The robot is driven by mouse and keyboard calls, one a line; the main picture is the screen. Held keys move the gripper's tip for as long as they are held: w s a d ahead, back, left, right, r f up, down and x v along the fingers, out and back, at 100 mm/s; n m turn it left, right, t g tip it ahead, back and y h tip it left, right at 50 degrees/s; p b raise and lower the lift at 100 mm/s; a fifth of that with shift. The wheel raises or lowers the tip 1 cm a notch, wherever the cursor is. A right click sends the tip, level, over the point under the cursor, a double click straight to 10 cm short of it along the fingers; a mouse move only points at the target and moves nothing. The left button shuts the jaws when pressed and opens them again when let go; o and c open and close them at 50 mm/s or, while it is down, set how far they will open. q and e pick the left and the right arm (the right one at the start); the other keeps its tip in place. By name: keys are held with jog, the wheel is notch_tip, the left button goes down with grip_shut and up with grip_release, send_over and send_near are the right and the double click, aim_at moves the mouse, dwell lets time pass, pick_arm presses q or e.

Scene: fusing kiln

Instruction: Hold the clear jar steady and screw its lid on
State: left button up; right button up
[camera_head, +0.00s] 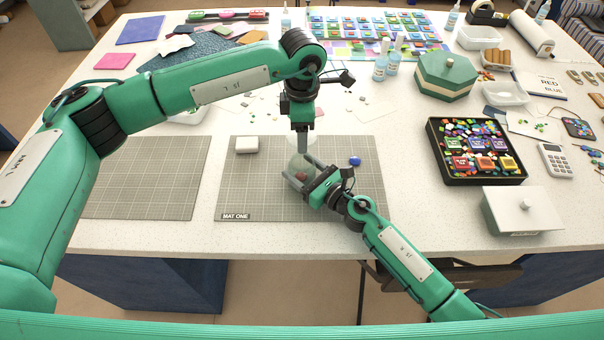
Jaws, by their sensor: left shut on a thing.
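The clear jar (297,163) stands on the grey mat marked MAT ONE, with something reddish inside. My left gripper (303,146) points straight down above the jar. It is shut on what looks like the pale lid (293,139), mostly hidden by the fingers. I cannot tell whether the lid touches the rim. My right gripper (297,166) reaches in from the lower right, with one finger on each side of the jar. I cannot tell whether these fingers press on the glass.
On MAT ONE (240,190) lie a white block (246,145) and a blue object (355,160). A second grey mat (150,190) is empty on the left. A black tray of coloured pieces (433,165) and a white lidded box (521,212) stand at the right.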

jog(key=c, duration=0.8)
pick_arm(q)
jog(key=shift+f, duration=2.5)
jog(key=shift+f, duration=0.1)
jog(key=shift+f, duration=0.8)
jog(key=shift+f, duration=0.55)
